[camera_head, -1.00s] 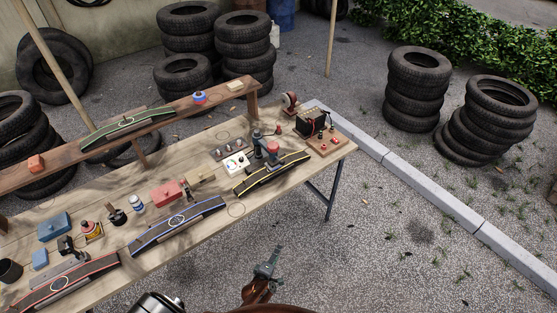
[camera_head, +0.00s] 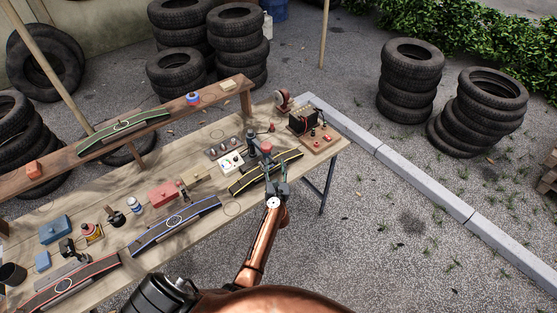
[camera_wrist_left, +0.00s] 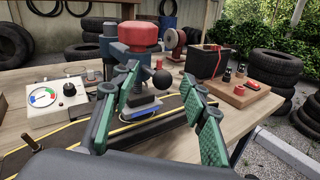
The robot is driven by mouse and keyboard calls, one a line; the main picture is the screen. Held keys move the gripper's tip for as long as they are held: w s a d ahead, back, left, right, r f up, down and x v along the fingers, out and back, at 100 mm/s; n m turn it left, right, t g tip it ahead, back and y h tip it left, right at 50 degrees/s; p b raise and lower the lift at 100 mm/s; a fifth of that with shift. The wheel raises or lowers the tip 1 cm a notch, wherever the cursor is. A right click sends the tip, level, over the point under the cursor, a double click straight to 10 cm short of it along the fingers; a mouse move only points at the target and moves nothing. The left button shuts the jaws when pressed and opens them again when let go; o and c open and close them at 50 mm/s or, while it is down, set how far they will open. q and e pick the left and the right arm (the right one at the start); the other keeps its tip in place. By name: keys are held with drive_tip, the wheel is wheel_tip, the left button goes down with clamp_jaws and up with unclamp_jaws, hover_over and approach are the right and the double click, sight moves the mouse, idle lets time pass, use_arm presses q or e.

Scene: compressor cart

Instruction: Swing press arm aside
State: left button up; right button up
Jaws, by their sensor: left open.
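The press (camera_head: 266,150), with a red top and blue-grey body, stands at the yellow-edged tread strip (camera_head: 247,184) near the right end of the table. In the left wrist view, its red head (camera_wrist_left: 138,34) shows above a black ball knob (camera_wrist_left: 160,78). The strip (camera_wrist_left: 65,138) passes below. My left gripper (camera_head: 277,184) is at the table's front edge, just in front of the press. In the wrist view, the fingers of the left gripper (camera_wrist_left: 160,108) are spread, with the knob beyond and between them. The gap is empty. My right gripper does not show.
A dial box (camera_wrist_left: 58,103) stands left of the press. A wooden board with a black battery-like block (camera_head: 303,121) and red knobs is to its right. Blue-edged (camera_head: 176,227) and red-edged (camera_head: 66,284) strips lie further left. Tyre stacks (camera_head: 410,85) stand on the gravel behind.

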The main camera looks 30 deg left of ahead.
use_arm(q)
drive_tip(key=shift+x, duration=0.85)
clamp_jaws()
